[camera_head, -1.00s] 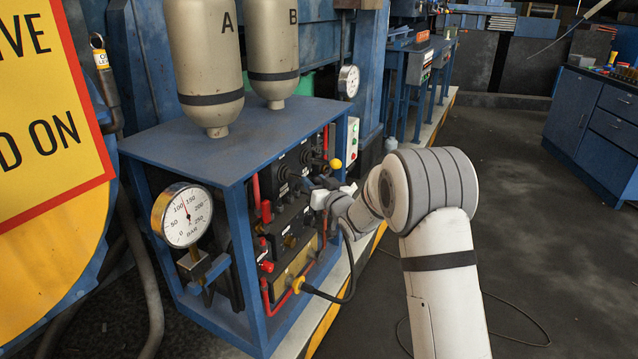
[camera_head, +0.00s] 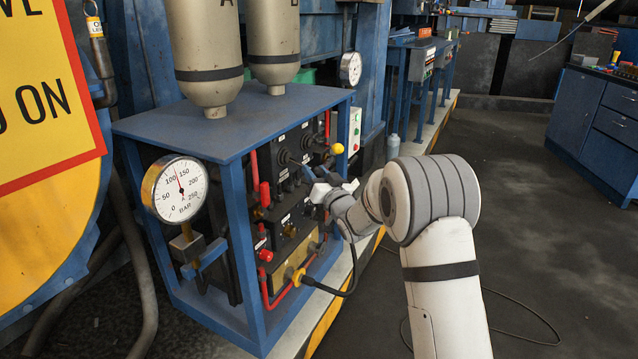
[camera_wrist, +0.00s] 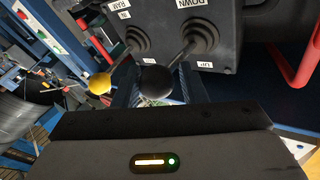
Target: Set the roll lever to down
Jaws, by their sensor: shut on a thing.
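The roll lever, with a black ball knob (camera_wrist: 155,82), stands out from a dark control box (camera_wrist: 215,35) in the wrist view. Its stem runs from a rubber boot; the box face carries a DOWN label at the top of the picture and an UP label below the boot. My gripper (camera_head: 320,189) is at this lever in the head view, shut on it. In the wrist view its dark body fills the bottom, just under the knob; the fingertips' contact is hidden. The lever's exact tilt is hard to tell.
A second lever with a yellow knob (camera_wrist: 100,84) stands close beside, left in the wrist view. The blue frame (camera_head: 235,120) surrounds the panel, with a pressure gauge (camera_head: 177,188) at its near corner. A black cable (camera_head: 345,285) hangs below my gripper. Open floor lies right.

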